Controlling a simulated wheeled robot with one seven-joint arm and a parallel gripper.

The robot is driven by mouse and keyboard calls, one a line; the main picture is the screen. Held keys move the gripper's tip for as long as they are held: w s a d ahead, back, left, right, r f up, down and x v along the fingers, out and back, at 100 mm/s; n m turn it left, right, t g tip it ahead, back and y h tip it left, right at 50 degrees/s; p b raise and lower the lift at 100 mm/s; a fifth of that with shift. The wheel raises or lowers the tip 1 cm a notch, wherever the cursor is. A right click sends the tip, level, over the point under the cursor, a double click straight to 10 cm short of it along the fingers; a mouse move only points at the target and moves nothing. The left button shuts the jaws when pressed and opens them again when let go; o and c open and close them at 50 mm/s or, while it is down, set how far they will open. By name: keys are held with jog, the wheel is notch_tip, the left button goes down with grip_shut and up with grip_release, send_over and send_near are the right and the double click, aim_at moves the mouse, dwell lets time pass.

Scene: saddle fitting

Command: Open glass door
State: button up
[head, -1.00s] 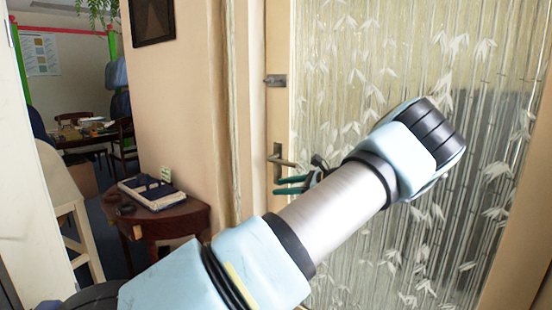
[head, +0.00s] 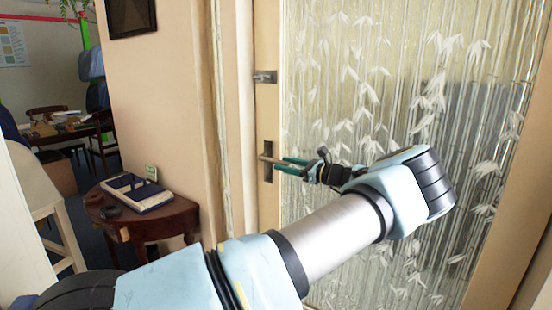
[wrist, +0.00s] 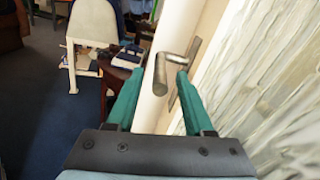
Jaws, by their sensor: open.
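The glass door (head: 400,95) has a cream frame and ribbed glass with white leaf patterns. It appears closed in the head view. Its metal lever handle (head: 268,160) is on the left side of the door, and it also shows in the wrist view (wrist: 165,75). My gripper (head: 285,164) is open with green fingers and reaches to the handle from the right. In the wrist view my gripper (wrist: 157,80) has its fingers apart, with the lever between or just beyond their tips. I cannot tell whether either finger touches it.
A second metal fitting (head: 265,77) sits above the handle. A small brown wooden table (head: 150,222) with a tray (head: 138,191) stands to the left of the door. A pale chair (wrist: 92,30) and open floor (wrist: 45,110) lie to the left in the wrist view.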

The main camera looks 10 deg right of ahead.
aim_at(264, 159)
jog(key=shift+p+x, duration=0.5)
jog(key=shift+x, duration=1.5)
jog(key=shift+c, duration=0.3)
grip_shut()
